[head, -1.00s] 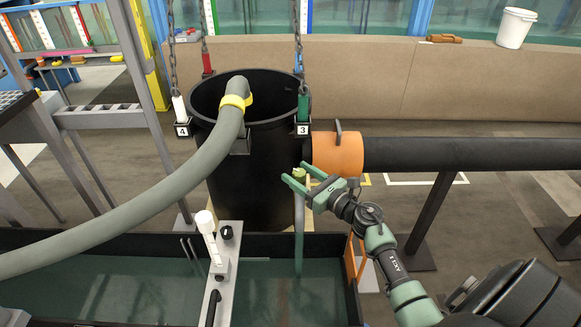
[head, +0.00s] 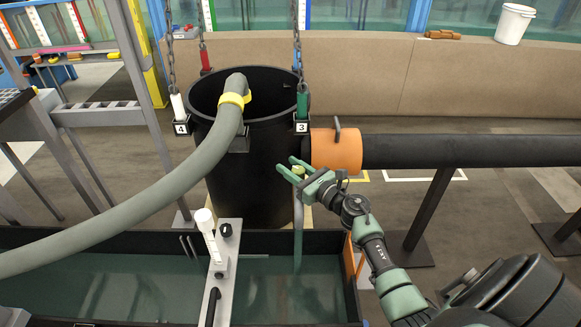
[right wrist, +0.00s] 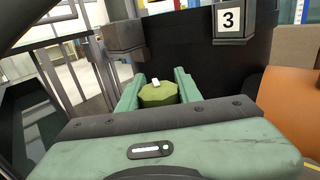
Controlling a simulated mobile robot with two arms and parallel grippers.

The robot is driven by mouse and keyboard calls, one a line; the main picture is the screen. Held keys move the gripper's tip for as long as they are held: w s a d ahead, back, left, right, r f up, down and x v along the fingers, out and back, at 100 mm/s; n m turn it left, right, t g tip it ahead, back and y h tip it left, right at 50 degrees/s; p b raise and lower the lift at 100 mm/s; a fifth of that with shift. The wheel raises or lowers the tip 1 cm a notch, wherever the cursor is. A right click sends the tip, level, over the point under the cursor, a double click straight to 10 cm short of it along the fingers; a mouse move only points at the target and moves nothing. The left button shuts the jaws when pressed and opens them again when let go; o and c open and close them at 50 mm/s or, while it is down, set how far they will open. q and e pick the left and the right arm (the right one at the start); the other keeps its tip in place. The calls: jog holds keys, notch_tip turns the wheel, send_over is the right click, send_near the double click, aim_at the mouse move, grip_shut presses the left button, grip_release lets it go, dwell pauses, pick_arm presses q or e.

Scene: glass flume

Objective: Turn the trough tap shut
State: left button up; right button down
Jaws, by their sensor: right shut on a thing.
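The trough tap has an olive-green, many-sided knob (head: 298,170) on top of a thin grey upright pipe (head: 298,215), in front of the black barrel. The pipe runs down into the trough (head: 285,285). My right gripper (head: 288,167) is shut on the knob, one finger on each side. In the right wrist view the knob (right wrist: 158,96) sits between the green fingers (right wrist: 157,88), with a small white mark on its top. The knob's lower part is hidden there by the gripper body. My left gripper is not in view.
The black barrel (head: 250,190) stands just behind the tap, with chains around it. An orange collar (head: 336,150) on a black pipe (head: 450,151) is close on the right. A thick grey hose (head: 150,205) crosses from the left. A grey crossbar (head: 225,265) spans the trough.

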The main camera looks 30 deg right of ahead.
jog(key=shift+s+d+m+g+h, duration=0.1)
jog(key=shift+d+m+g+h, duration=0.45)
jog(key=shift+m+h, duration=1.6)
jog(key=shift+s+d+m+g+h, duration=0.25)
jog(key=shift+m+g+h, duration=0.9)
jog(key=shift+h, duration=1.85)
jog(key=shift+d+m+g+h, duration=0.45)
jog(key=shift+m+h, duration=1.55)
jog(key=shift+h, duration=0.55)
jog(key=shift+d+h, duration=0.1)
jog(key=shift+h, duration=0.2)
jog(key=c, duration=1)
grip_release()
jog(key=shift+o, duration=0.2)
jog(key=shift+s, duration=0.1)
